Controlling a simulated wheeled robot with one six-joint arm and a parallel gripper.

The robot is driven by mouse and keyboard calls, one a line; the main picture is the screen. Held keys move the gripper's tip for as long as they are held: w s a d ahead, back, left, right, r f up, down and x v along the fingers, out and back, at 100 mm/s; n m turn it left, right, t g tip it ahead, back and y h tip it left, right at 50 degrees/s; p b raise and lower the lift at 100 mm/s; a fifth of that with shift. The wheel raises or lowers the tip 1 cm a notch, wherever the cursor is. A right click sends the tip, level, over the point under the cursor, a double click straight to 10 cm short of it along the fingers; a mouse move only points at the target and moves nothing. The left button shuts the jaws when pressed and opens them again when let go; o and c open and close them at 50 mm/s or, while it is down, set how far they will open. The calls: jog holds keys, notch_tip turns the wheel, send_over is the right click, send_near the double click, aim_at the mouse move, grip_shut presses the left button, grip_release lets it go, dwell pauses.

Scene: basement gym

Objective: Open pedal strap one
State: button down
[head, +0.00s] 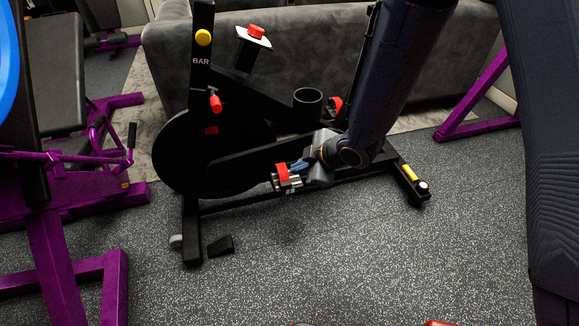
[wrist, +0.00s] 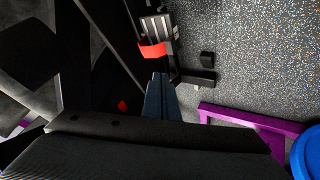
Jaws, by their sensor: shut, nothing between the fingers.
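The black exercise bike (head: 240,169) stands on the speckled floor. Its near pedal (head: 292,184) carries a red strap (head: 282,173). In the wrist view, this pedal (wrist: 156,27) is ridged and grey, with the red strap (wrist: 152,50) across its near end. My gripper (head: 297,166) is shut and empty, its bluish fingers close beside the strap's right side. In the wrist view, the fingertips (wrist: 160,76) are just below the strap; I cannot tell whether they touch it. Another red part (head: 335,104), perhaps the far pedal's strap, is partly hidden behind the bike.
A purple weight bench frame (head: 80,215) stands at the left. A grey sofa (head: 290,50) is close behind the bike. A black wedge (head: 221,245) lies by the bike's front foot. The floor (head: 350,260) in front is mostly clear.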

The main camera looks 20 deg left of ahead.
jog(key=s+d+r+m+h, duration=0.5)
jog(key=s+d+r+m, duration=0.25)
jog(key=d+r, duration=0.2)
jog(key=s+d+r+m+g+h, duration=0.1)
jog(key=s+d+r+m+g, duration=0.15)
jog(key=s, duration=0.45)
jog(key=s+d+r+m+g, duration=0.2)
jog(key=s+r+m, duration=0.2)
jog(key=s, duration=0.4)
jog(key=d+r+m+p, duration=0.3)
jog(key=d+r+p, duration=0.6)
jog(key=r+p, duration=0.3)
jog(key=d+r+m+h+p, duration=0.1)
jog(key=d+r+m+p, duration=0.2)
jog(key=d+r+p, duration=0.6)
notch_tip(320, 180, up, 3)
jog(key=p, duration=0.6)
jog(key=shift+r, duration=0.2)
jog(key=c, duration=2.5)
grip_release()
jog(key=shift+s+d+r+m, duration=0.15)
jog(key=shift+d+m, duration=0.05)
jog(key=shift+m, duration=0.1)
jog(key=o, duration=0.8)
jog(key=shift+d, duration=0.15)
jog(key=shift+c, duration=0.2)
